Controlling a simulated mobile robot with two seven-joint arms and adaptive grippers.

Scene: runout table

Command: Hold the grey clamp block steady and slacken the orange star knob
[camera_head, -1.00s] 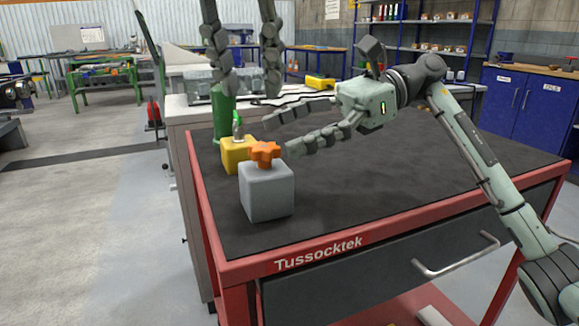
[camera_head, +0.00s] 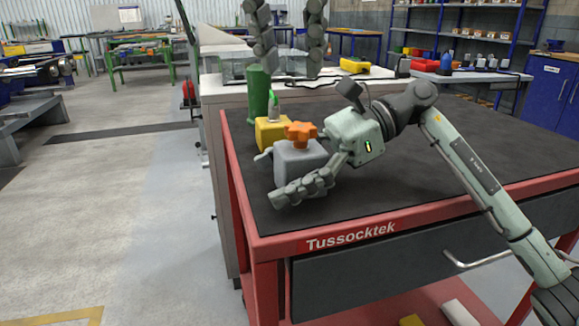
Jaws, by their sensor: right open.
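The grey clamp block (camera_head: 289,163) stands upright near the front left corner of the red table. The orange star knob (camera_head: 300,133) sits on top of it. My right gripper (camera_head: 268,178) comes in from the right, low, and is open with the block between its fingers. Its near finger crosses the block's front and hides part of it. Of its far finger, a tip shows past the block's left side. I cannot tell whether the fingers touch the block. My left gripper (camera_head: 288,66) hangs at the top, fingers apart and empty, behind and above the knob.
A green cylinder (camera_head: 258,90) stands behind that. The table's dark top (camera_head: 450,150) is clear to the right. A bench (camera_head: 225,85) stands behind.

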